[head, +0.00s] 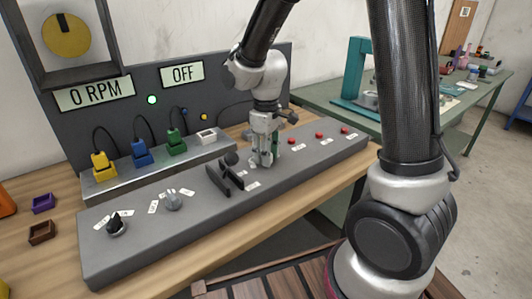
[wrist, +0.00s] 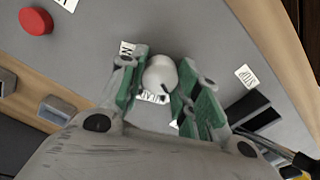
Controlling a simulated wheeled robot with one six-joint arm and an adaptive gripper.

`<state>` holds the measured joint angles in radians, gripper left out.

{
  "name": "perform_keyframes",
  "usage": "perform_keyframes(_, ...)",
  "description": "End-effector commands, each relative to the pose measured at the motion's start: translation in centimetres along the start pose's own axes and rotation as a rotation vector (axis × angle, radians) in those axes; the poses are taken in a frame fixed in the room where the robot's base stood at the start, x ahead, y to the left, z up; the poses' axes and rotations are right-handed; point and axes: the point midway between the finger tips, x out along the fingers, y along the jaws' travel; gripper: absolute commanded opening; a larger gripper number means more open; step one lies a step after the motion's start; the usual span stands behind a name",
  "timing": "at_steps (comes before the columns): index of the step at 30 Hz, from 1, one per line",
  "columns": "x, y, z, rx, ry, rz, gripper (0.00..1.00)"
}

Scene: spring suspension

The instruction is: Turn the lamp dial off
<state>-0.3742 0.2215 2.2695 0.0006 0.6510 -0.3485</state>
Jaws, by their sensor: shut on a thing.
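A pale round dial (wrist: 160,74) sits on the grey control panel (head: 318,157), with small white labels beside it that are partly covered. My gripper (wrist: 158,90) is shut on this dial, with a green-padded finger on each side of it. In the head view my gripper (head: 263,160) points down at the middle of the panel and hides the dial. I cannot tell from the labels which way the dial is set. A display (head: 182,73) on the back board reads OFF. A round light (head: 152,99) below it glows pale green.
Black levers (head: 225,180) stand just left of my gripper. A grey dial (head: 173,201) and a black dial (head: 117,224) are further left. Red buttons (head: 319,135) line the right side. Yellow, blue and green plugs (head: 140,153) with cables stand behind. Another display (head: 95,92) reads 0 RPM.

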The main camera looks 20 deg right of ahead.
Motion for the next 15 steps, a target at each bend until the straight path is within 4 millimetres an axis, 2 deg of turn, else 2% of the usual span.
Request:
perform_keyframes(6,-0.06,0.05,-0.07,-0.002,0.002,0.002,0.09)
perform_keyframes(7,-0.06,0.05,-0.07,-0.002,0.002,0.002,0.36)
perform_keyframes(10,-0.05,0.04,-0.06,-0.001,0.001,0.001,0.54)
perform_keyframes(15,-0.03,0.02,-0.03,0.000,0.001,0.001,0.54)
